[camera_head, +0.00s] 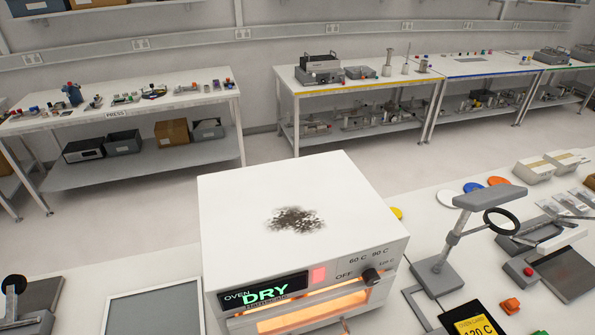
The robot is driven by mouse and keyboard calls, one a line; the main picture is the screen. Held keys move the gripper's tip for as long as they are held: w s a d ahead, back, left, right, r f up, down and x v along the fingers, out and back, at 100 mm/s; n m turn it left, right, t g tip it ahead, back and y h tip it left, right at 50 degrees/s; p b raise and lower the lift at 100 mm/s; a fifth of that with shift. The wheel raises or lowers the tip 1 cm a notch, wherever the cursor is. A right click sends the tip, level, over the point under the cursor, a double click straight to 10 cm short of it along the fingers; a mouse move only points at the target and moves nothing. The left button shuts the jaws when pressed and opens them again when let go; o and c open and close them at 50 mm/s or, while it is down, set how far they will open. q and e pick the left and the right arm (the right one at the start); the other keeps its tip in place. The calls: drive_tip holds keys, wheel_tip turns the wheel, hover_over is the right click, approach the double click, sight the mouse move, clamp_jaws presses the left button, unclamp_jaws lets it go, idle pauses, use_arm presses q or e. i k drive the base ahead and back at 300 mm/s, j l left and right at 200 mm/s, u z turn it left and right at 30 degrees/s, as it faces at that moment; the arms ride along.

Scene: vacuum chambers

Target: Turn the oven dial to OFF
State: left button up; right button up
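The oven (240,200) is a white box in the lower middle, with a dark speckled patch on its top. Its front display (265,290) reads "OVEN DRY" in green, with a lit red square beside it. The dark dial (371,276) is at the right end of the front panel. Marks around it read OFF to its left, 60 C and 90 C above, and a small one at right, likely 120 C. I cannot make out which mark the dial points to. The oven window (310,308) glows orange. Neither of my grippers is in view.
A grey stand with a magnifier ring (501,219) stands right of the oven. A yellow 120 C card (474,326) lies at the bottom. A grey framed panel (150,312) lies left of the oven. Workbenches (345,88) line the back, with open floor between.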

sight(370, 276)
drive_tip(key=l+u, duration=0.35)
drive_tip(key=k+l+u, duration=0.1)
drive_tip(key=u, duration=0.3)
drive_tip(key=k+l+u, duration=0.1)
drive_tip(key=l+u, duration=0.25)
